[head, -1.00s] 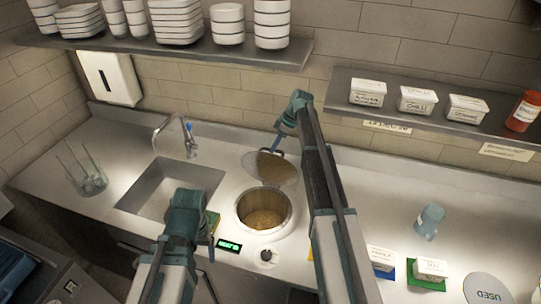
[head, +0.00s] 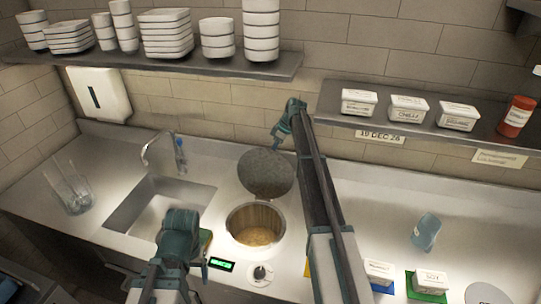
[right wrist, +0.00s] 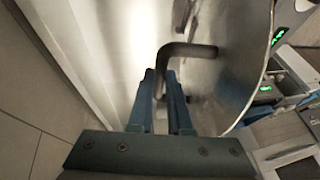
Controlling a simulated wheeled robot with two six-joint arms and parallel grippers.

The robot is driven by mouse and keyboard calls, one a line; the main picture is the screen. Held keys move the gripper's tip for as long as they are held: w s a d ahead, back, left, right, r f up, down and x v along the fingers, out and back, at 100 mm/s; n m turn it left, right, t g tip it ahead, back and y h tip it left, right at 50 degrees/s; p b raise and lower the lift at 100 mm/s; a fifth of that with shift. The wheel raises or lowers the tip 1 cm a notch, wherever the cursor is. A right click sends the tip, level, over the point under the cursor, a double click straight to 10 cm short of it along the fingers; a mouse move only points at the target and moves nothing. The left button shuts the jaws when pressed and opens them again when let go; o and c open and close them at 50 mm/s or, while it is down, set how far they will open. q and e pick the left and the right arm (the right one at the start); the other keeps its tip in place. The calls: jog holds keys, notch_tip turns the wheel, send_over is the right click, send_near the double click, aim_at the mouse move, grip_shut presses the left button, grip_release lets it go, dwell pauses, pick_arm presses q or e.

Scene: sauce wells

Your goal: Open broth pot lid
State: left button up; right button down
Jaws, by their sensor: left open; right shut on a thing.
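The round grey pot lid (head: 266,173) is raised and tilted steeply behind the pot opening in the head view. The broth pot (head: 256,222) is a round well sunk in the counter, open at the top, with brownish broth inside. My right gripper (head: 278,134) is above the lid. In the right wrist view its blue fingers (right wrist: 162,100) are closed on the lid's dark bent handle (right wrist: 187,50), with the shiny lid (right wrist: 235,75) beyond. My left gripper (head: 183,222) is open, left of the pot and in front of the sink; its fingertips are hard to make out.
A sink (head: 160,205) with a tap (head: 158,150) lies left of the pot. A knob (head: 260,273) and a green display (head: 221,264) are in front. A blue-tinted cup (head: 426,232) and labelled tubs (head: 429,281) stand at right. Shelves (head: 150,68) hang above.

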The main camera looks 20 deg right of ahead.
jog(key=shift+w+d+f, duration=0.15)
jog(key=shift+w+d, duration=0.45)
jog(key=shift+w, duration=0.05)
jog(key=c, duration=1.2)
grip_release()
jog(key=o, duration=0.4)
jog(key=shift+w+d+f, duration=0.15)
jog(key=shift+w+f, duration=0.2)
jog(key=shift+c, duration=0.2)
pick_arm(q)
jog(key=shift+w+d+f, duration=0.15)
jog(key=shift+w, duration=0.2)
pick_arm(e)
jog(key=shift+s+r, duration=0.1)
jog(key=shift+s, duration=0.05)
